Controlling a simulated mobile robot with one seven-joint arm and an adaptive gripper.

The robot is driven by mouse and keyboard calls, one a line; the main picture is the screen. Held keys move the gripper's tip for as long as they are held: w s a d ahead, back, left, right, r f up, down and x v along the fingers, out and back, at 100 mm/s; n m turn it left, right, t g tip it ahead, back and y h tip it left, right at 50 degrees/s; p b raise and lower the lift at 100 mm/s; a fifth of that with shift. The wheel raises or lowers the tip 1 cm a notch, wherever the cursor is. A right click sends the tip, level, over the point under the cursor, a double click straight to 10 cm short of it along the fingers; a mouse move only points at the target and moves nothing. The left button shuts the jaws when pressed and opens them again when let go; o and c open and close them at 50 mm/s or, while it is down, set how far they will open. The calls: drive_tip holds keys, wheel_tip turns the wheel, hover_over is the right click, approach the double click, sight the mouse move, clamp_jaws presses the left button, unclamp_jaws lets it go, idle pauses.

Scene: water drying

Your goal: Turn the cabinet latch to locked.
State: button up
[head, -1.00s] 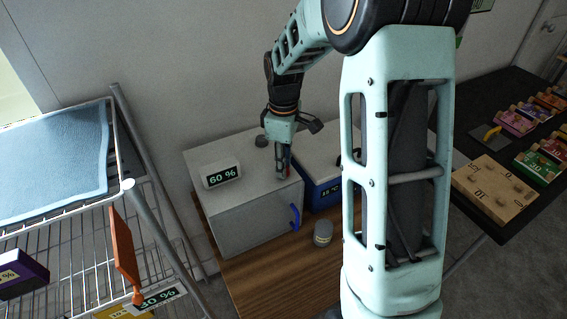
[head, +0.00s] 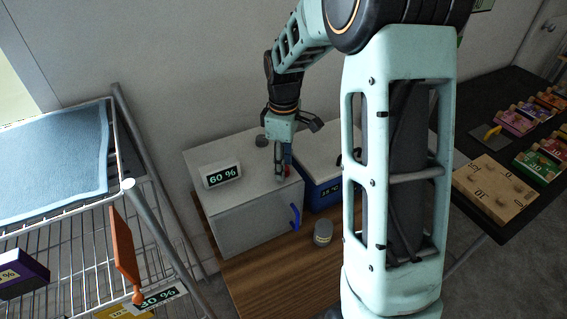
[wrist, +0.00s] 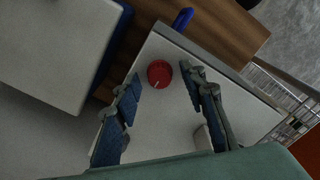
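The cabinet (head: 250,225) is a pale box with a blue handle (head: 295,216) on its front door. Its latch looks like a round red knob (wrist: 159,73) on the top near the front, with a short white mark pointing down and slightly left in the wrist view. In the head view, only a bit of red shows behind my fingers. My gripper (head: 283,172) points down over the cabinet top. In the wrist view my gripper (wrist: 160,76) is open, one finger on each side of the knob, with gaps between. I cannot tell the fingertip height.
A display reading 60 % (head: 222,175) stands on the cabinet top. A blue box with a white lid (head: 322,191) stands close on the right. A grey jar (head: 323,233) is on the wooden table (head: 285,268) in front. A wire rack (head: 150,215) stands left.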

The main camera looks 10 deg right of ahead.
wheel_tip(320, 180, up, 12)
idle(0.4)
drive_tip(key=shift+f, duration=0.1)
